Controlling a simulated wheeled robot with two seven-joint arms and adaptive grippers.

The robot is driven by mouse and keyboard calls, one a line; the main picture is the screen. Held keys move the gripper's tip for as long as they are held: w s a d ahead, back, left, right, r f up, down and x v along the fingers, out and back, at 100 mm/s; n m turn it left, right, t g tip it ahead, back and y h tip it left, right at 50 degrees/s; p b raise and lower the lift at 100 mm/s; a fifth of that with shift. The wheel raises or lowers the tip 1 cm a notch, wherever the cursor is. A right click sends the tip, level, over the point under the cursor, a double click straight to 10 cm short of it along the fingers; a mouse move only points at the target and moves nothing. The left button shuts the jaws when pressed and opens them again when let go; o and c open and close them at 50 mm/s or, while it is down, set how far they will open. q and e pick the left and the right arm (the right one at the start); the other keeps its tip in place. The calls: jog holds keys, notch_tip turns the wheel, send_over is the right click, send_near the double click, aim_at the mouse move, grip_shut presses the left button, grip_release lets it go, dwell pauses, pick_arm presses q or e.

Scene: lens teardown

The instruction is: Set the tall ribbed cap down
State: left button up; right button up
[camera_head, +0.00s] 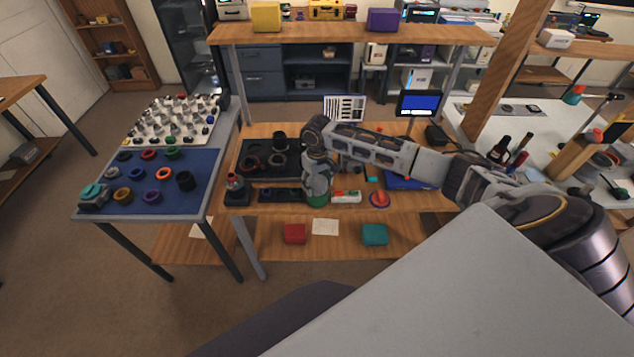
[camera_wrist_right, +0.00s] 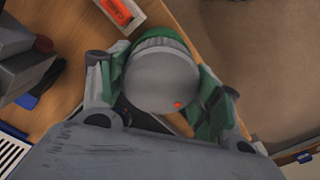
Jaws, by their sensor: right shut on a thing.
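My right gripper (camera_head: 317,188) is over the front part of the wooden bench and points down. In the right wrist view, its two fingers with green pads (camera_wrist_right: 165,85) are closed on a grey, rounded cap (camera_wrist_right: 162,78) with a green band along one side and a small orange dot. My left gripper is not in view.
A dark tray (camera_head: 262,172) with dark rings lies left of the gripper. A red-and-white item (camera_head: 346,197) and a red round piece (camera_head: 380,199) lie close to its right. A blue mat (camera_head: 150,205) with several coloured rings covers the left table.

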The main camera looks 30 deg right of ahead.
aim_at(317, 180)
jog(key=shift+f, duration=0.1)
jog(key=o, duration=1)
jog(key=shift+r+b, duration=0.6)
jog(key=shift+r, duration=5.55)
